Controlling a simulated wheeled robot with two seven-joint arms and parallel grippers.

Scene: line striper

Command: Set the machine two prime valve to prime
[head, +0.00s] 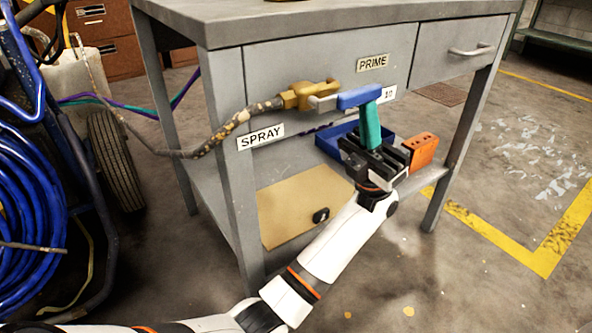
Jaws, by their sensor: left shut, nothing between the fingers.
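The prime valve has a brass body (300,95) on the front of the grey workbench, with a hose joined at its left. A silver stem joins it to a blue handle (358,96) that points right. A PRIME label (373,63) is above the handle and a SPRAY label (261,136) is below left. My left gripper (370,143) is shut just below the handle. A teal upright piece (371,122) stands between handle and gripper; I cannot tell whether it belongs to the gripper or touches the handle. My right gripper is not in view.
A blue tray (330,143) and an orange block (423,150) are behind and beside my gripper. A partly hidden number label (388,94) is right of the handle. A wheeled machine with coiled blue hose (30,220) stands left. Floor at right is clear.

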